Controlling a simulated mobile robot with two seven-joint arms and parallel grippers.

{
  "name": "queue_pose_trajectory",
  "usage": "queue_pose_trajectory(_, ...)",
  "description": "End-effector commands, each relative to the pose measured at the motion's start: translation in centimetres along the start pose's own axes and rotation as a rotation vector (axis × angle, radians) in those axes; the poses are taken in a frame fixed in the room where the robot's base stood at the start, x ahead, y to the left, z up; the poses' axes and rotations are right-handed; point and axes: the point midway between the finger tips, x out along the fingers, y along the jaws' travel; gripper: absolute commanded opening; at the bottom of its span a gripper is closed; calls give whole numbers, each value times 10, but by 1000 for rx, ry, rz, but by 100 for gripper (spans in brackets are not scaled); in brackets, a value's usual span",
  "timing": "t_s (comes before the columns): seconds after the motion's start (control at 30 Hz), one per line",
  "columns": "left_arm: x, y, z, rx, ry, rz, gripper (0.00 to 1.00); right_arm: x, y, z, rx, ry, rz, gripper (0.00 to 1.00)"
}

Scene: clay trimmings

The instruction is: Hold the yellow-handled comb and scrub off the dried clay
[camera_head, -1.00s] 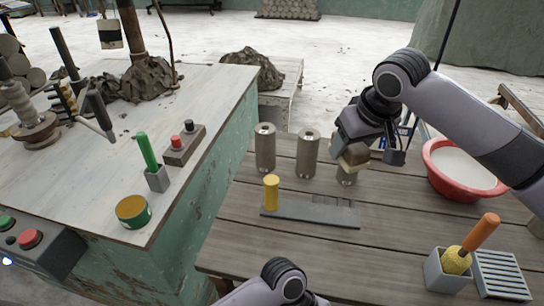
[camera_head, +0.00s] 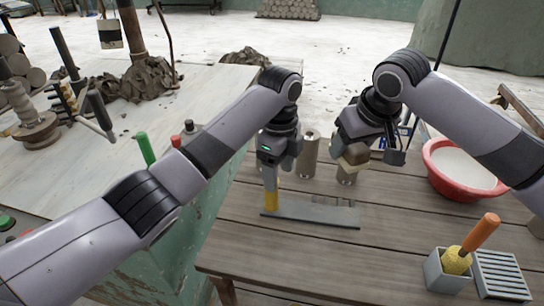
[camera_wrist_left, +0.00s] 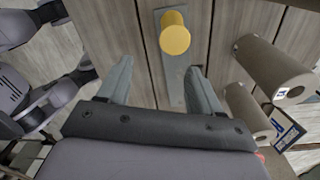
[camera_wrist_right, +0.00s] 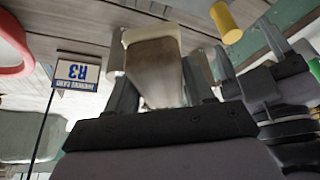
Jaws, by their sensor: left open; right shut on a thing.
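The comb is a flat grey strip (camera_head: 315,214) lying on the wooden table, with an upright yellow handle (camera_head: 271,201) at its left end. Darker patches (camera_head: 335,201) lie along its far edge; I cannot tell if they are dried clay. My left gripper (camera_head: 273,172) is open over the handle. In the left wrist view the handle (camera_wrist_left: 175,38) stands ahead of and between the spread fingers (camera_wrist_left: 158,82), apart from them. My right gripper (camera_head: 366,158) is shut on a tan and brown block (camera_wrist_right: 152,62), held above the table right of the comb.
Grey-brown cylinders (camera_head: 309,155) stand behind the comb, one (camera_head: 346,176) just below the held block. A red basin (camera_head: 462,170) is at the right. An orange-handled tool (camera_head: 480,235) sits in a grey box (camera_head: 446,275) beside a slatted rack (camera_head: 502,275).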

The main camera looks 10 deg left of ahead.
Motion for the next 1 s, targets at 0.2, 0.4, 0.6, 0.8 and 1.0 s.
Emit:
queue_pose_trajectory(0.2, -13, -11, 24, -129, -21, -31, 65, 0, 0, 0, 0, 1, 0, 28)
queue_pose_trajectory(0.4, 12, -11, 25, -133, -22, -30, 65, 0, 0, 0, 0, 1, 0, 28)
queue_pose_trajectory(0.6, 51, -12, 25, -132, -22, -28, 65, 0, 0, 0, 0, 1, 0, 28)
queue_pose_trajectory(0.8, 84, -13, 26, -130, -21, -29, 65, 0, 0, 0, 0, 1, 0, 28)
queue_pose_trajectory(1.0, 101, -14, 26, -130, -21, -31, 65, 0, 0, 0, 0, 1, 0, 28)
